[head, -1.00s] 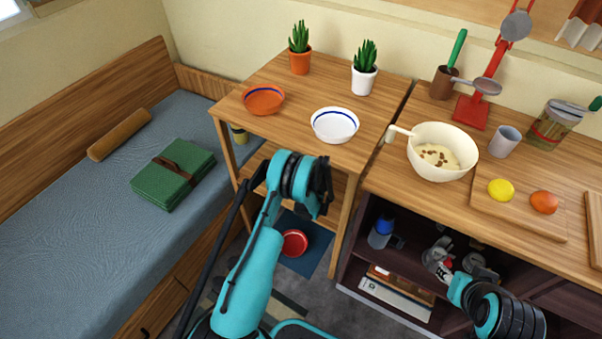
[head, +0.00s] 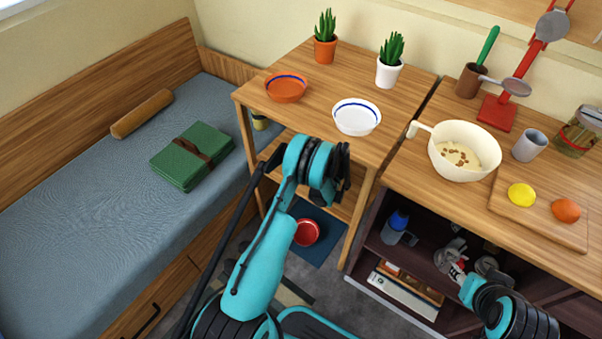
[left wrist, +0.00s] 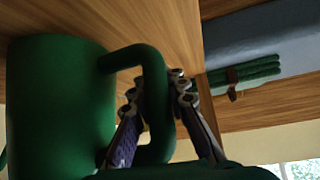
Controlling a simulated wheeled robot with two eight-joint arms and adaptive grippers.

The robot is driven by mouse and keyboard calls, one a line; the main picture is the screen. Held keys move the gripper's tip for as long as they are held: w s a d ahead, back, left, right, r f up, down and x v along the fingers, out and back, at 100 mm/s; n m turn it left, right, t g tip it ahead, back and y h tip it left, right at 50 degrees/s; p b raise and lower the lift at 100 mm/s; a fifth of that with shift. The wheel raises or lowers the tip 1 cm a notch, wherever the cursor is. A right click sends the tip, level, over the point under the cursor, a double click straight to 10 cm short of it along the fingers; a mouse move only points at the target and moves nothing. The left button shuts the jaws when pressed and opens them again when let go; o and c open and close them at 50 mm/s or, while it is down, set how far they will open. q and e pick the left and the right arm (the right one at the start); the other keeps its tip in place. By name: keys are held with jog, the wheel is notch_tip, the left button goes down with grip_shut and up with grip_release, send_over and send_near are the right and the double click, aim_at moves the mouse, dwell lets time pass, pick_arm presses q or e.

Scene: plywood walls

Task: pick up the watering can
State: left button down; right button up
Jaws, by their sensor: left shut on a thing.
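The green watering can (left wrist: 60,100) fills the left of the left wrist view, with its curved handle (left wrist: 153,75) toward the middle. My left gripper (left wrist: 158,92) has its fingers on either side of this handle and is shut on it. In the head view my left wrist is over the small wooden table's front edge, and it hides the gripper; I cannot make out the can there. My right gripper (head: 470,258) is in front of the dark cupboard's shelf, its fingers apart and empty.
The small table (head: 300,110) holds an orange bowl (head: 286,88), a white bowl (head: 357,117) and two potted plants. A red bowl (head: 306,232) lies low beneath it. The counter at right holds a cream bowl (head: 463,151). A bed (head: 80,200) with a green bundle (head: 192,155) is at left.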

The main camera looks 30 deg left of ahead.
pick_arm(q)
notch_tip(320, 180, up, 5)
jog(key=p, duration=0.2)
jog(key=w+a+b, duration=0.2)
jog(key=w+a, duration=0.1)
jog(key=a, duration=1.6)
jog(key=shift+w+r+b, duration=0.15)
jog(key=shift+w+b, duration=0.05)
jog(key=shift+b, duration=0.1)
